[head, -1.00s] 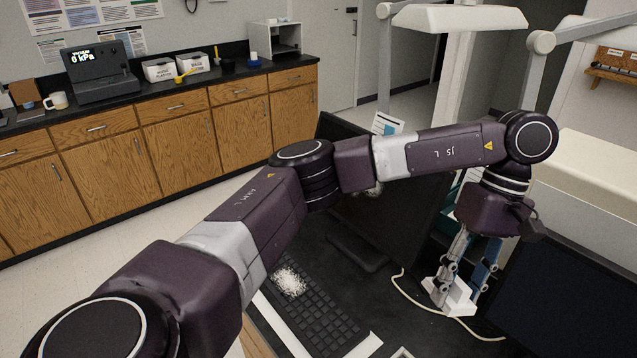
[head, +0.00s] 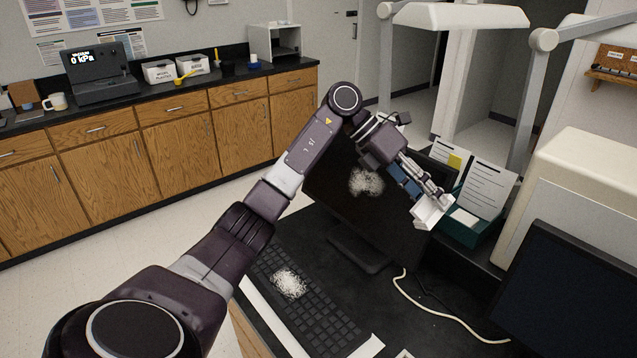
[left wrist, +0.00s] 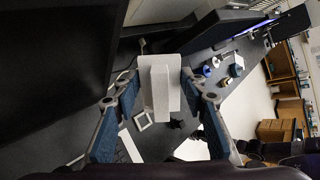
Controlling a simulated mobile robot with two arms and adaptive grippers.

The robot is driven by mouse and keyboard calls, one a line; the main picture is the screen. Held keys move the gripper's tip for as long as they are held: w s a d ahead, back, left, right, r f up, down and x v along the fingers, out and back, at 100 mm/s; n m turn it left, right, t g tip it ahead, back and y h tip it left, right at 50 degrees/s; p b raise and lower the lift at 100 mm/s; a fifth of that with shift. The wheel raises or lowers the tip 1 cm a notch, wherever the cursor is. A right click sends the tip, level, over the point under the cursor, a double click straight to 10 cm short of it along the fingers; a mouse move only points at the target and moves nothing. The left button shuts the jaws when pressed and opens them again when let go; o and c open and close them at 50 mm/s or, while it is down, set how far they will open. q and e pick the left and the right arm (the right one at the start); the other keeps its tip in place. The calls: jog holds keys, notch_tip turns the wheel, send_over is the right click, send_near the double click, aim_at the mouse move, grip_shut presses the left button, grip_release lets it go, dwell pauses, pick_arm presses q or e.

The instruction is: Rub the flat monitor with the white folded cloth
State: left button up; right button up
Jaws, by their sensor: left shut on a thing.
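The flat monitor (head: 345,208) stands at the back of the desk in the head view, its dark screen partly hidden by my left arm. A white, powdery patch (head: 366,182) shows on the screen. My left gripper (head: 428,196) is shut on the white folded cloth (head: 432,213), at the monitor's right side. I cannot tell whether the cloth touches the screen. In the left wrist view the cloth (left wrist: 160,90) sits between the two fingers. My right gripper is not in view.
A keyboard (head: 315,312) with a white powdery patch (head: 290,284) lies in front. A pale cable (head: 410,298) crosses the desk. A teal holder (head: 468,232) with papers stands right of the monitor. A second dark screen (head: 570,290) is at the right.

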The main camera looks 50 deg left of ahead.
pick_arm(q)
jog(key=a+f+n+t+y, duration=0.25)
jog(key=a+n+t, duration=0.45)
jog(key=a, duration=0.6)
jog(key=n+t+y+b, duration=0.2)
jog(key=n+t+y, duration=0.2)
jog(key=n+y, duration=0.2)
send_near(349, 178)
jog(key=shift+b+x, duration=0.95)
jog(key=shift+x, duration=1.4)
jog(key=shift+x, duration=0.9)
jog(key=shift+r, duration=0.1)
